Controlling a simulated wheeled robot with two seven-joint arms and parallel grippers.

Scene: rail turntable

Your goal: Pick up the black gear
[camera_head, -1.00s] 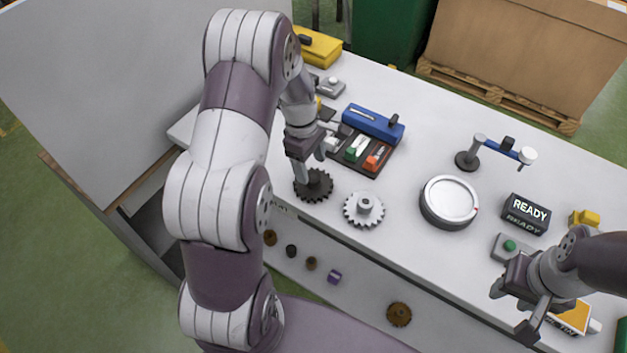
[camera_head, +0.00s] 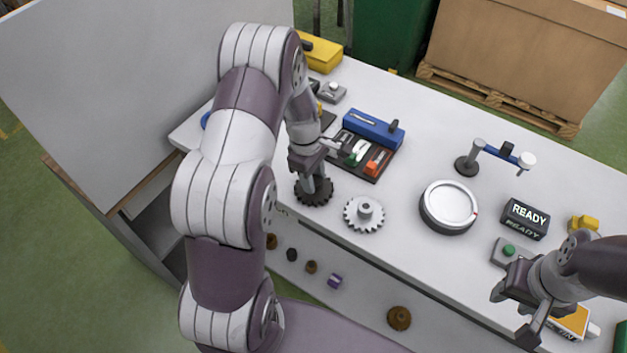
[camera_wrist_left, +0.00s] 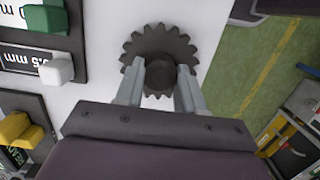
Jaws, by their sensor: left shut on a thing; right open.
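The black gear (camera_head: 314,193) is at the table's front edge, left of the white gear (camera_head: 365,213). My left gripper (camera_head: 318,184) is right over the black gear, its fingers pointing down. In the left wrist view the gear (camera_wrist_left: 158,50) shows its toothed rim and its round hub between the two fingers (camera_wrist_left: 160,82), which are shut on the hub. I cannot tell whether the gear touches the table. My right gripper (camera_head: 513,312) is open and empty at the table's right front.
A round turntable (camera_head: 449,202) stands right of the white gear. A READY sign (camera_head: 525,217) and a green-button box (camera_head: 510,252) are further right. A dark tray (camera_head: 350,163) with coloured parts and a blue block (camera_head: 373,128) lie behind the gears.

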